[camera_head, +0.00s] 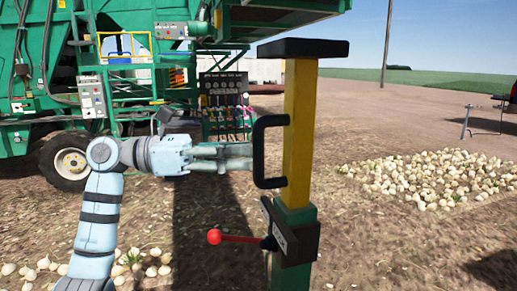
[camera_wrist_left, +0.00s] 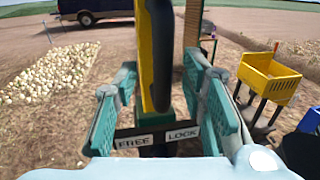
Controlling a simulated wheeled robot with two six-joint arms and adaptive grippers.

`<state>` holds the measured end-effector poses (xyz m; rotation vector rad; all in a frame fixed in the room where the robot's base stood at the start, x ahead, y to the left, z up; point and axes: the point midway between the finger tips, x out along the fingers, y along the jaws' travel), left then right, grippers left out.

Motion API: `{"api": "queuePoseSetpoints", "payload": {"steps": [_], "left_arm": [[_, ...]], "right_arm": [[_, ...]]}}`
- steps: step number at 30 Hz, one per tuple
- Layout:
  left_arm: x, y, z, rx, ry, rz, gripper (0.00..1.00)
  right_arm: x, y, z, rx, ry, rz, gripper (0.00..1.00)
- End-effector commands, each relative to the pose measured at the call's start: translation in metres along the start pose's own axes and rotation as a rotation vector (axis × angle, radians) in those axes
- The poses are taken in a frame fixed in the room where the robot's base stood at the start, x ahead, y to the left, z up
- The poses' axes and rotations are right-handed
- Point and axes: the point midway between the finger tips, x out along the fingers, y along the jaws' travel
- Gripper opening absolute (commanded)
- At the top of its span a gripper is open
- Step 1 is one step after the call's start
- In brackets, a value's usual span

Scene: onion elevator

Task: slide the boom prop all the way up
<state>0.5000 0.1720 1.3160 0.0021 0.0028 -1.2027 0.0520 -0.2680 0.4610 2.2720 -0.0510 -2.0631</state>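The boom prop has a yellow inner post (camera_head: 298,130) with a black top pad (camera_head: 303,48), rising from a green sleeve (camera_head: 291,273). A black handle (camera_head: 260,150) is on the post's left side. A lever with a red knob (camera_head: 214,237) points left from the sleeve's bracket. In the left wrist view a FREE/LOCK plate (camera_wrist_left: 158,138) shows below; the lever's setting is unclear. My left gripper (camera_head: 246,157) is at the handle. In the wrist view its fingers stand open on both sides of the handle (camera_wrist_left: 155,60), with gaps visible. My right gripper is out of view.
The green machine (camera_head: 130,80) stands behind left, its boom (camera_head: 280,12) overhead with open space above the black pad. A valve panel (camera_head: 224,100) is behind my gripper. An onion pile (camera_head: 430,178) lies right. A yellow bin (camera_wrist_left: 268,78) shows in the wrist view.

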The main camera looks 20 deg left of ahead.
Motion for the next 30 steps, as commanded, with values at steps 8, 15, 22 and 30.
{"api": "queuePoseSetpoints", "payload": {"steps": [8,15,22,30], "left_arm": [[0.039,0.0,0.001,-0.003,-0.002,-0.001,0.38],[0.041,0.0,0.0,-0.003,-0.002,0.0,0.38],[0.041,0.0,0.0,-0.004,-0.002,0.0,0.04],[0.041,0.0,0.0,-0.004,-0.002,0.0,0.0]], "right_arm": [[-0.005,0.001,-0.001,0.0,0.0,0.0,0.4],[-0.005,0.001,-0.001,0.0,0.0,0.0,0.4],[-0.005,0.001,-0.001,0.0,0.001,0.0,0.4],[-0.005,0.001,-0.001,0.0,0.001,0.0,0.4]]}}
